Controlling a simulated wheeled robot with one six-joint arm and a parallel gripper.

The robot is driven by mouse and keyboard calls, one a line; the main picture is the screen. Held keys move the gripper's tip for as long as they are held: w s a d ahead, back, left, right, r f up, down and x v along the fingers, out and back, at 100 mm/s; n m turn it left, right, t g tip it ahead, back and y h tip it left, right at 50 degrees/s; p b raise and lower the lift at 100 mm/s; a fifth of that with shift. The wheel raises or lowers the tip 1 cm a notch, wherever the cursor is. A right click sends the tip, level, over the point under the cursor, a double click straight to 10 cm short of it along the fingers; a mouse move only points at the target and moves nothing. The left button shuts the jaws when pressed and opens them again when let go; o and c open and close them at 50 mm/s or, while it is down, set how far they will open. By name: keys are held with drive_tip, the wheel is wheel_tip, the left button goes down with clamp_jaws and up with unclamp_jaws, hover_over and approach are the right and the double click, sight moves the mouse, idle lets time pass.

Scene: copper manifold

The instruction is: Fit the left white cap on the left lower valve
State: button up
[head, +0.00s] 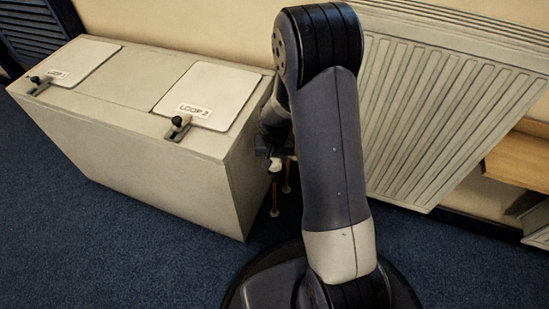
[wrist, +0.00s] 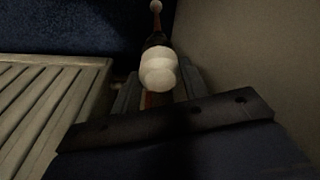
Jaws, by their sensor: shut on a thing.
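My gripper (head: 268,150) is low in the gap between the cream cabinet and the radiator, partly hidden by my arm. In the wrist view its two grey fingers (wrist: 160,88) are shut on a rounded white cap (wrist: 158,72). The cap also shows as a small white spot in the head view (head: 275,165). Copper-brown pipework (wrist: 155,40) shows just beyond the cap, with a small white end (wrist: 155,6) farther off. In the head view, thin copper pipes (head: 275,205) stand below the gripper. I cannot tell whether the cap touches a valve; the valve itself is not clear.
The cream cabinet (head: 150,150) with lids marked LOOP 1 (head: 85,68) and LOOP 2 (head: 208,95) stands on the left. The ribbed radiator (head: 450,100) is on the right. A wooden shelf (head: 520,155) is at far right. Blue carpet (head: 100,245) is clear in front.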

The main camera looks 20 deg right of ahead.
drive_tip(key=shift+f+b, duration=0.6)
drive_tip(key=shift+f, duration=0.25)
idle(0.3)
drive_tip(key=o, duration=1)
drive_tip(key=shift+o, duration=0.2)
drive_tip(key=shift+r, duration=0.1)
drive_tip(key=r+p, duration=0.1)
drive_tip(key=r, duration=0.2)
drive_tip(key=s+r+p, duration=0.1)
drive_tip(key=r+p, duration=0.1)
drive_tip(key=r, duration=0.2)
drive_tip(key=r+p, duration=0.2)
drive_tip(key=r, duration=0.1)
drive_tip(key=shift+s+a+r, duration=0.15)
drive_tip(key=shift+r, duration=0.15)
drive_tip(key=shift+f, duration=0.1)
drive_tip(key=f+b, duration=0.1)
drive_tip(key=f, duration=0.2)
drive_tip(key=w+f+b, duration=0.1)
drive_tip(key=f+b, duration=0.1)
drive_tip(key=f, duration=0.2)
drive_tip(key=f+b, duration=0.2)
drive_tip(key=f, duration=0.1)
drive_tip(key=shift+w+f, duration=0.15)
drive_tip(key=shift+f, duration=0.15)
drive_tip(key=shift+d+r, duration=0.2)
drive_tip(key=shift+r, duration=0.05)
